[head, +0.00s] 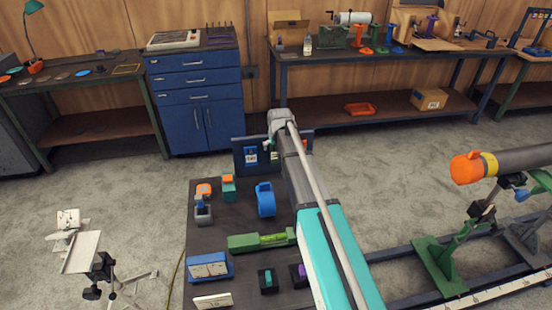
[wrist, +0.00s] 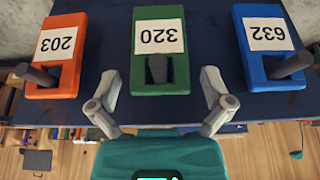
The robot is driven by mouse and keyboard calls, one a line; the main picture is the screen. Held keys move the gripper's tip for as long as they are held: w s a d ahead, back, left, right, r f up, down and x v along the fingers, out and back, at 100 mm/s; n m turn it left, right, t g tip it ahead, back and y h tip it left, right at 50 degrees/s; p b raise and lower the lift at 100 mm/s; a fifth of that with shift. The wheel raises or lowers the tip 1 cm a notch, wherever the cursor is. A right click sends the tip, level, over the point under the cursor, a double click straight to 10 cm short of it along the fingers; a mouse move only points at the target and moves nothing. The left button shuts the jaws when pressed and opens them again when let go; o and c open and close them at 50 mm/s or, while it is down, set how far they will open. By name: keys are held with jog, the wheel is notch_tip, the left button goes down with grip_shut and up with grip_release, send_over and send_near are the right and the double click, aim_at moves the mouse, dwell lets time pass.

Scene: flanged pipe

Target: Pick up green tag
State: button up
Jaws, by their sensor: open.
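The green tag (wrist: 159,35), with a white label reading 320, hangs at a dark peg (wrist: 157,68) on a dark blue board (wrist: 210,70). The wrist view shows it upside down. My gripper (wrist: 158,80) is open, one finger on each side of the tag's peg end, with gaps to the tag on both sides. Nothing is held. An orange tag (wrist: 62,45) labelled 203 is at left and a blue tag (wrist: 265,40) labelled 632 at right. In the head view my arm largely hides the board's middle.
In the head view, the board (head: 239,142) stands at the far edge of a dark table (head: 222,220). A blue tape dispenser (head: 265,199), a green level (head: 262,241) and other small items lie on it.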

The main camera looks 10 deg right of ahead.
jog(key=shift+w+f+b, duration=0.25)
jog(key=shift+f+b, duration=0.1)
jog(key=shift+f, duration=0.25)
jog(key=c, duration=0.9)
jog(key=shift+o, duration=0.2)
jog(key=shift+r, duration=0.25)
